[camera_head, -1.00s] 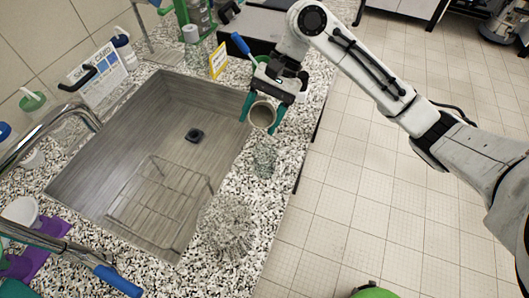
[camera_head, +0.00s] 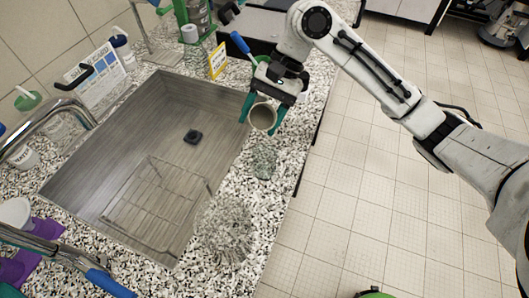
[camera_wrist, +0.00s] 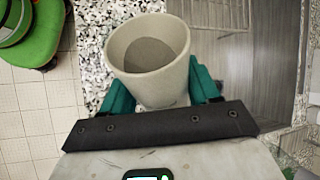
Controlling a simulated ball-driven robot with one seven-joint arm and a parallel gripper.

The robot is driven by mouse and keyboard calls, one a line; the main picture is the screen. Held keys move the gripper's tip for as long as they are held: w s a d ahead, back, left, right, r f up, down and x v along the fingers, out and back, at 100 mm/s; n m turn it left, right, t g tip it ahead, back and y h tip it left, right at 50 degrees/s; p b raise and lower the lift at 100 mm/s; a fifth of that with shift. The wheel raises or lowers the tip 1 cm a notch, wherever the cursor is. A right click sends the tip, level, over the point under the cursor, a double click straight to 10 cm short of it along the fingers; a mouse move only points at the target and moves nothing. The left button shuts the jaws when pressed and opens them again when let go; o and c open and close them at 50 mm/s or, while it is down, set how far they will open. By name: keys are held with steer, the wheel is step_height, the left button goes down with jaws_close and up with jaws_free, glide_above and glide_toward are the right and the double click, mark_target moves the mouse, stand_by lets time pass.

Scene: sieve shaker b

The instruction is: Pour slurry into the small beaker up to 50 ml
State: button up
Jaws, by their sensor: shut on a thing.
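My gripper (camera_head: 262,112) has green fingers shut on a pale grey cup (camera_head: 263,117). In the head view the cup's round mouth faces the camera, tilted toward the front of the counter. The wrist view shows the same cup (camera_wrist: 150,75) between the fingers, with grey slurry (camera_wrist: 150,52) inside. A small clear glass beaker (camera_head: 263,160) stands on the speckled counter, just nearer the camera than the cup. The cup and beaker look apart. The beaker's markings and contents are too small to tell.
A larger clear glass vessel (camera_head: 224,228) stands nearer on the counter (camera_head: 262,205). The steel sink (camera_head: 165,125) with a wire rack (camera_head: 155,195) lies to the left. A yellow sign (camera_head: 218,60) and a blue-handled tool (camera_head: 240,43) are behind the gripper. Open floor lies right.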

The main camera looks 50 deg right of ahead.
steer(key=shift+f+b, duration=0.2)
steer(key=shift+b, duration=0.65)
steer(key=shift+r+n+t+h+b, duration=0.4)
steer(key=shift+t+h+b, duration=0.4)
steer(key=shift+b, duration=0.75)
stand_by(1.0)
steer(key=shift+w+f+t+h+b, duration=0.1)
steer(key=shift+f+t+h+b, duration=0.45)
steer(key=shift+f+b, duration=0.7)
stand_by(1.3)
steer(key=shift+r+n+t+h+b, duration=0.35)
steer(key=shift+r+t+b, duration=0.1)
steer(key=shift+r+b, duration=0.2)
stand_by(1.4)
